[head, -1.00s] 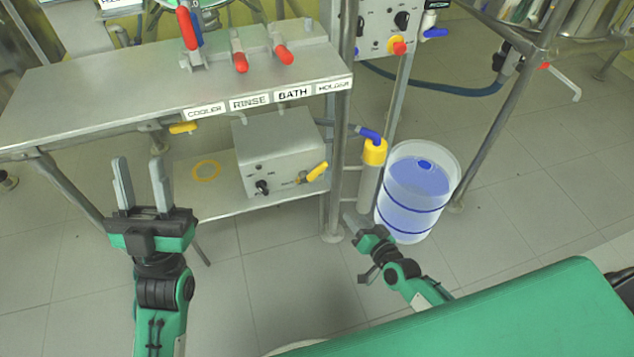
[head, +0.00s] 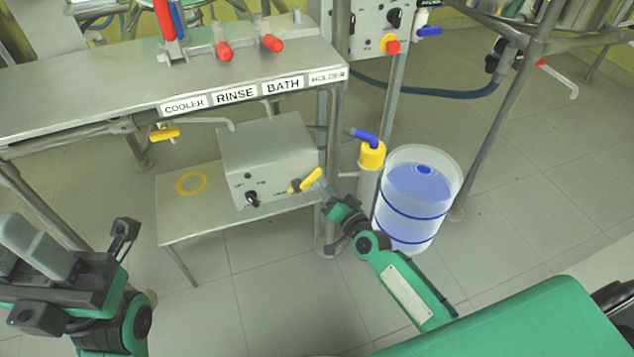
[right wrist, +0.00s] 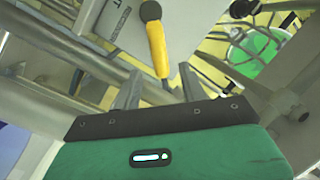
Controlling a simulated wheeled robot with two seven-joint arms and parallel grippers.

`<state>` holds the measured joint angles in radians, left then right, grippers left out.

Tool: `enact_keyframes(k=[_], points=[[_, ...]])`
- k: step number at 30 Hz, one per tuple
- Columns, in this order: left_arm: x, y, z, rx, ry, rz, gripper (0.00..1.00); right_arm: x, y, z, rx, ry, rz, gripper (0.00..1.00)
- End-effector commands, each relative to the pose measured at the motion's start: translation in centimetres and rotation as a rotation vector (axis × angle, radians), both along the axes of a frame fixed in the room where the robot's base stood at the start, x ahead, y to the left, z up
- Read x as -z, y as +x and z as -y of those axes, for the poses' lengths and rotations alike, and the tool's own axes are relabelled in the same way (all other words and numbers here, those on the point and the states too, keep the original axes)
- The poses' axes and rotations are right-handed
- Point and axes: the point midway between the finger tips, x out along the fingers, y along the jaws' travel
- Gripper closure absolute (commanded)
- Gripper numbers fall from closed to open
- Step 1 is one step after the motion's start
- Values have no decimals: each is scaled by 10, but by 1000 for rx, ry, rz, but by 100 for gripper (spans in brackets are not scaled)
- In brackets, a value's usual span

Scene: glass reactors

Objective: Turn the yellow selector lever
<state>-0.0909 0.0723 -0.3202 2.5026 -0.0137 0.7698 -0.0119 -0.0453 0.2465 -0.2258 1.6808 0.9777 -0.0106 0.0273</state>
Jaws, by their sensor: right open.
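The yellow selector lever (head: 311,180) sits on the front right of a grey metal box (head: 270,150) on the low shelf. It slants up to the right. In the right wrist view the lever (right wrist: 158,50) hangs from a dark round pivot, its yellow end just beyond the gap between my fingers. My right gripper (head: 326,188) is open beside the lever, its fingers small and partly hidden in the head view. In the right wrist view my right gripper (right wrist: 160,90) shows both fingers apart with nothing between them. My left gripper (head: 38,250) is at the lower left, its fingers overlapping.
A bucket of blue liquid (head: 418,195) and a yellow-capped cylinder (head: 371,160) stand close to the right of my right gripper. A metal table (head: 120,90) overhangs the box's rear. Another yellow handle (head: 165,133) is under the table. Floor in front of the shelf is clear.

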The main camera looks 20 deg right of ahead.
Motion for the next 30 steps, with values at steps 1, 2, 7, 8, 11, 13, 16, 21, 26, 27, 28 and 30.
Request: enact_keyframes(k=[1, 2, 7, 8, 11, 13, 16, 21, 26, 27, 28, 30], points=[[1, 0, 1, 4, -1, 7, 64, 2, 10, -2, 2, 2, 2, 58], [1, 0, 2, 7, -1, 9, 64, 1, 15, -4, 1, 3, 2, 58], [-1, 1, 5, 18, 0, 17, 64, 1, 36, -9, 1, 1, 1, 58], [-1, 1, 6, 18, 1, 18, 64, 1, 38, -10, 1, 0, 1, 58], [-1, 2, 6, 21, 3, 20, 64, 1, 44, -11, 1, 1, -1, 58], [-2, 2, 7, 22, 3, 20, 64, 0, 47, -12, 0, 1, 0, 58], [-4, 2, 7, 22, 2, 23, 64, 0, 48, -12, 0, 1, 0, 58], [-6, 2, 7, 22, -3, 28, 64, 0, 47, -12, 1, 0, -1, 58], [-6, 2, 7, 22, -8, 29, 64, 0, 47, -12, 1, 0, -1, 87], [-6, 2, 6, 22, -8, 28, 64, 0, 47, -12, 1, 0, -1, 95], [-6, 2, 7, 22, -9, 27, 64, 0, 47, -12, 1, 0, -1, 100], [-5, 2, 7, 22, -9, 27, 64, 0, 47, -12, 1, 0, -1, 100]])
